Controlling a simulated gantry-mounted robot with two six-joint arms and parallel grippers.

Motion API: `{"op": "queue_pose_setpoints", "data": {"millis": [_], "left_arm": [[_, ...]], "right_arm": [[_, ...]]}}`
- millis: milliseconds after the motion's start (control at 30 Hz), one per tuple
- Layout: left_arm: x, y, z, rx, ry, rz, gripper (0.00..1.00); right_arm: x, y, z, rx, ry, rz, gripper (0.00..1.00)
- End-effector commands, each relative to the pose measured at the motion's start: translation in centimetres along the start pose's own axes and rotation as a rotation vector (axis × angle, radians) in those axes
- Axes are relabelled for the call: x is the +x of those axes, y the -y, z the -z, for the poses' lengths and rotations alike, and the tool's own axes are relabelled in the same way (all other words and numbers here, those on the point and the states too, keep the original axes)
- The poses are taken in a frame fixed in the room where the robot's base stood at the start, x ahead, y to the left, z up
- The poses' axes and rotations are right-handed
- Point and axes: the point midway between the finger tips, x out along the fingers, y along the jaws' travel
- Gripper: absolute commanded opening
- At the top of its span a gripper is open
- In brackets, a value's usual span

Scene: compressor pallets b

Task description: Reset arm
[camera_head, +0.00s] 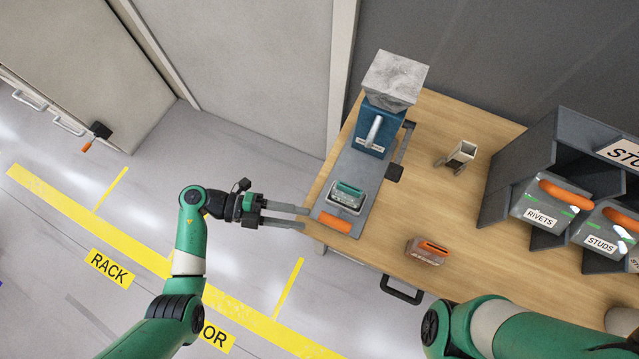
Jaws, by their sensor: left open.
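My left gripper (304,218) is open, with its two long grey fingers spread and pointing right. The fingertips are at the left edge of the wooden table (440,136), close to the near end of the grey press fixture. Nothing shows between the fingers. My right arm comes in at the lower right, over the table's front. Its gripper is out of the picture.
The fixture has a blue press body (374,128), a green-and-grey part (347,195) and an orange handle (335,222). A small orange-topped block (428,251) and a grey holder (460,155) stand on the table. A dark rack (520,165) holds bins labelled RIVETS (541,215) and STUDS (601,243).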

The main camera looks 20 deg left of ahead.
Motion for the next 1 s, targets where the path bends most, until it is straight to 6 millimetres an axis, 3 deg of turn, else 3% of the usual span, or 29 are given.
{"op": "queue_pose_setpoints", "data": {"millis": [200, 767, 867, 967, 1000], "left_arm": [[-1.9, -0.1, 0.0, 0.0, 0.0, 0.0, 0.47], [-1.5, -0.1, 0.2, 0.002, -0.011, -0.007, 0.47], [0.1, 2.2, 0.6, 0.076, -0.054, -0.046, 0.47], [1.7, 7.9, 2.4, 0.257, -0.104, -0.047, 0.47], [2.2, 10.8, 3.4, 0.335, -0.119, -0.006, 0.47]], "right_arm": [[0.1, 0.0, 0.1, 0.0, 0.0, 0.0, 0.5], [0.1, 0.0, 0.1, 0.0, 0.0, 0.0, 0.5], [0.1, 0.0, 0.1, 0.0, 0.0, 0.0, 0.5], [0.1, 0.0, 0.1, 0.0, 0.0, 0.0, 0.5], [0.1, 0.0, 0.1, 0.0, 0.0, 0.0, 0.5]]}}
